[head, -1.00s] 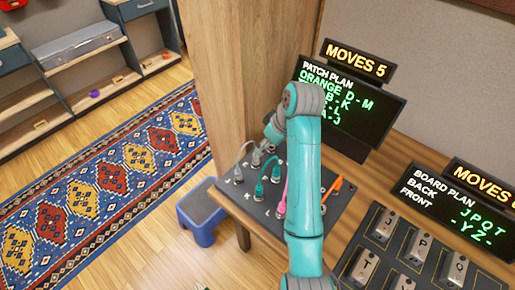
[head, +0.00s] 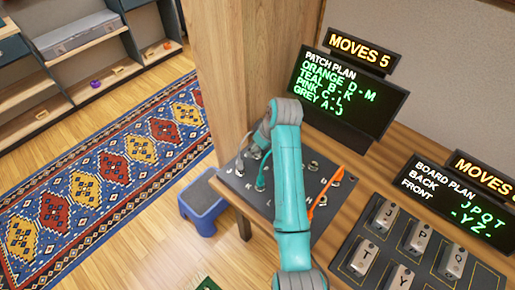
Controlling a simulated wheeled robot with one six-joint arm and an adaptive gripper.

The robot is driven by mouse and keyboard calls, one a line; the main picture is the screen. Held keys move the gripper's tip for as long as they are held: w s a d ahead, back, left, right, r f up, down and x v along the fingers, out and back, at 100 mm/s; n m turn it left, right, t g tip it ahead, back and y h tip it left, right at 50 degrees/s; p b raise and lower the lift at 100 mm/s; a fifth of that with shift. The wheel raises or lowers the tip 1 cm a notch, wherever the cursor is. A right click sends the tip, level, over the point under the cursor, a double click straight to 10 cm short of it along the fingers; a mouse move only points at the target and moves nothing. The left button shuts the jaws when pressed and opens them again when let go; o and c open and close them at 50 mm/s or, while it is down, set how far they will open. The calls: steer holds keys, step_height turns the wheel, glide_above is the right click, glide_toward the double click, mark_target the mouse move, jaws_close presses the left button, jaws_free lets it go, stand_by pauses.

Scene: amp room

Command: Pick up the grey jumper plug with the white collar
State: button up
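A small grey plug (head: 239,167) stands at the far left of the dark patch panel (head: 236,186), close to the letter J. It is too small for me to make out a white collar. My gripper (head: 257,148) is low over the panel's back left part, just right of the grey plug and near the top of the teal plug and cable (head: 262,174). Its fingers are small and partly hidden by my own wrist, so I cannot tell whether they are open or hold anything.
An orange plug and cable (head: 320,204) lies at the panel's right. My arm hides the panel's middle; the pink plug does not show. A wooden post (head: 222,75) rises behind the panel's left. The screen (head: 346,95) stands behind, the key board (head: 405,250) right, a blue stool (head: 203,203) left.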

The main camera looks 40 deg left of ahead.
jaws_close()
